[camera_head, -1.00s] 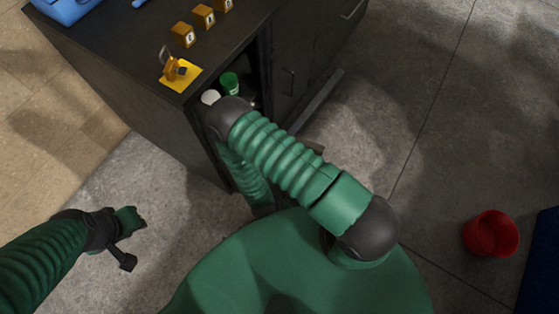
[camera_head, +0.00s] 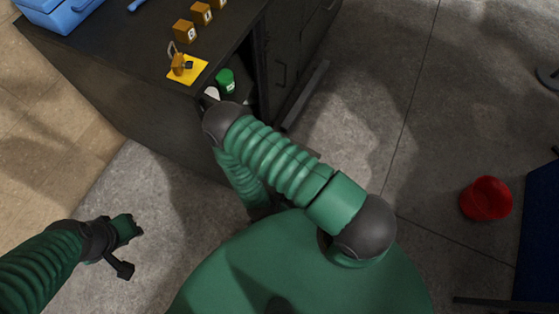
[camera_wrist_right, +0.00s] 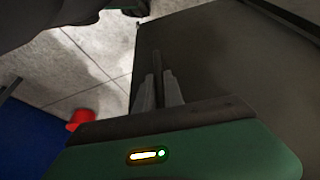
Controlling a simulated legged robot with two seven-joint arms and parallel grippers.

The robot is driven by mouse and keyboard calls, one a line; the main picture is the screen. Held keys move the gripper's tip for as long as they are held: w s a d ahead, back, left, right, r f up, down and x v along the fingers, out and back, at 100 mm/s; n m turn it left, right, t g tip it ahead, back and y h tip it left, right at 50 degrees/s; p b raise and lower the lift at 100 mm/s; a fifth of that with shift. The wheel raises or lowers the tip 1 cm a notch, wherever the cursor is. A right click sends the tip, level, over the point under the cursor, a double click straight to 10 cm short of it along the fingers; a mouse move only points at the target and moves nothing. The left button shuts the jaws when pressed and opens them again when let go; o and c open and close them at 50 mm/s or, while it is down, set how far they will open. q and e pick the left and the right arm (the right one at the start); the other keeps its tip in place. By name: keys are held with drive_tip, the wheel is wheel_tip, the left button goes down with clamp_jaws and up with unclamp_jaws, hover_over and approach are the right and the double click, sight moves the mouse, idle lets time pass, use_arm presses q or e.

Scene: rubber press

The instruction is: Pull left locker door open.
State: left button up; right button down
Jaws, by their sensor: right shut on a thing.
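The dark locker cabinet (camera_head: 110,95) stands at the upper left in the head view, with an open compartment at its front. A dark door panel (camera_wrist_right: 220,60) fills much of the right wrist view, with a thin upright handle (camera_wrist_right: 157,65) on it. My right gripper (camera_wrist_right: 158,92) has its two grey fingers closed on either side of this handle. In the head view my right arm hides this gripper and most of the left door, so how far the door stands open is unclear. My left gripper (camera_head: 124,250) hangs over bare floor at the lower left, touching nothing.
A green-lidded can (camera_head: 226,80) and a white-topped one (camera_head: 211,93) are at the open compartment. A red bucket (camera_head: 486,198) stands on clear floor at right.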

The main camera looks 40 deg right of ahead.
drive_tip(key=c, duration=1.5)
unclamp_jaws()
drive_tip(key=shift+o, duration=0.2)
drive_tip(key=p+v, duration=0.4)
drive_tip(key=v, duration=1.2)
drive_tip(key=shift+a+r, duration=0.15)
drive_tip(key=shift+r, duration=0.2)
